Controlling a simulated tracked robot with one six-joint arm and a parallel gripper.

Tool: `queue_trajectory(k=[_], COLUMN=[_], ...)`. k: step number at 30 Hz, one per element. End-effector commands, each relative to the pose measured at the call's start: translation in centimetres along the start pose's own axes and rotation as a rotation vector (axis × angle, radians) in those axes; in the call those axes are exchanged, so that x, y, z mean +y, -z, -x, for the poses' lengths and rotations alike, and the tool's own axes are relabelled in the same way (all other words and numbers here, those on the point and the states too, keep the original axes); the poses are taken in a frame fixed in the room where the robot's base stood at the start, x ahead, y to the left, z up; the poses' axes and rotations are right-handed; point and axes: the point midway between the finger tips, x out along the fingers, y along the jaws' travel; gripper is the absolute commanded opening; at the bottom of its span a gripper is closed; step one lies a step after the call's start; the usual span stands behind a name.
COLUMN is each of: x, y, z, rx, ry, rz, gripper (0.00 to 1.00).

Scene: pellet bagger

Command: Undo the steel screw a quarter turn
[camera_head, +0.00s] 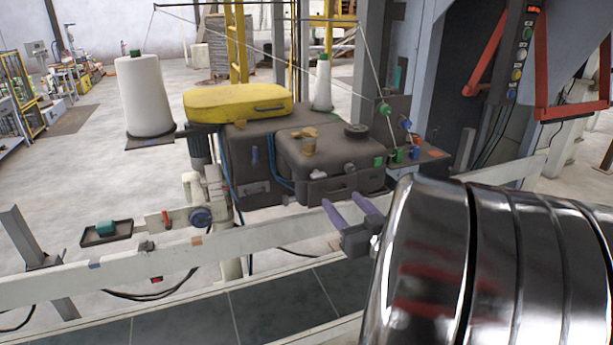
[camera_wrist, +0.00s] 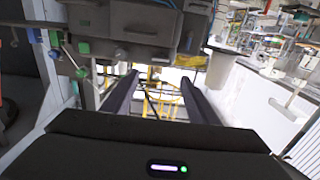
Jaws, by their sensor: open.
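The dark sewing-head machine (camera_head: 325,150) stands behind the white rail in the head view. Small pale metal fittings show on its front, but I cannot tell which, if any, is the steel screw. My gripper (camera_head: 342,200) is open, with its two purple fingers apart, in front of the machine's lower front edge. In the wrist view my gripper (camera_wrist: 158,80) has nothing between its fingers.
A white rail (camera_head: 190,255) runs across in front of the machine. A yellow cover (camera_head: 237,102) and a white thread cone (camera_head: 146,95) are at the left. Green and blue thread guides (camera_head: 399,155) sit at the right. Threads stretch overhead. Open floor lies at the left.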

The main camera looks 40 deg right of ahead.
Motion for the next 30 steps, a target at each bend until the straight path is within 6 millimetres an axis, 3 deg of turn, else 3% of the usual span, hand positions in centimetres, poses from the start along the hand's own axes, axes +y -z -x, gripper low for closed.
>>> queue_trajectory(k=[7,24,30], x=[-0.1,-0.1,0.0], y=[0.0,0.0,0.0], z=[-2.7,-11.4,-13.1], rx=[0.0,0.0,-0.001], ry=[0.004,0.002,0.0], rz=[0.0,0.0,0.001], gripper=[0.53,0.53,0.53])
